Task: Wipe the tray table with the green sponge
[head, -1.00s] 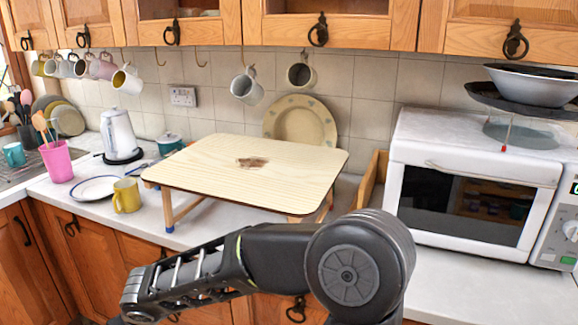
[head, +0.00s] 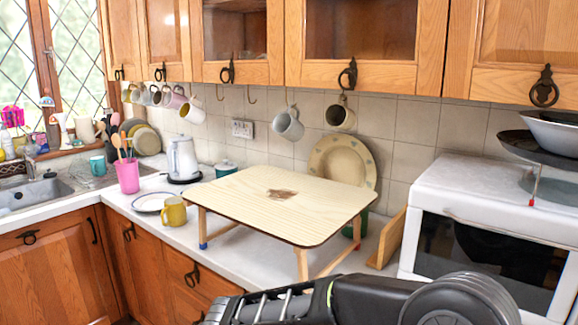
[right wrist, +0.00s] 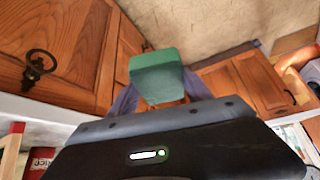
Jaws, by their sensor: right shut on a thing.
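The tray table (head: 230,195) stands on the worktop, a pale wood-grain top on short wooden legs. A brown stain (head: 281,194) lies near the middle of its top. The green sponge (right wrist: 158,75) shows in the right wrist view, held in my right gripper (right wrist: 158,88), which is shut on it. The sponge is over the floor area in front of wooden cabinet doors, away from the table top. In the head view only part of my arm shows at the bottom; the right gripper and sponge are out of that view. My left gripper is not in view.
A yellow mug (head: 175,212), a plate (head: 153,203), a pink utensil pot (head: 128,177) and a kettle (head: 182,158) stand left of the table. A white microwave (head: 460,225) stands right, with bowls on top. Mugs (head: 288,124) hang above the table.

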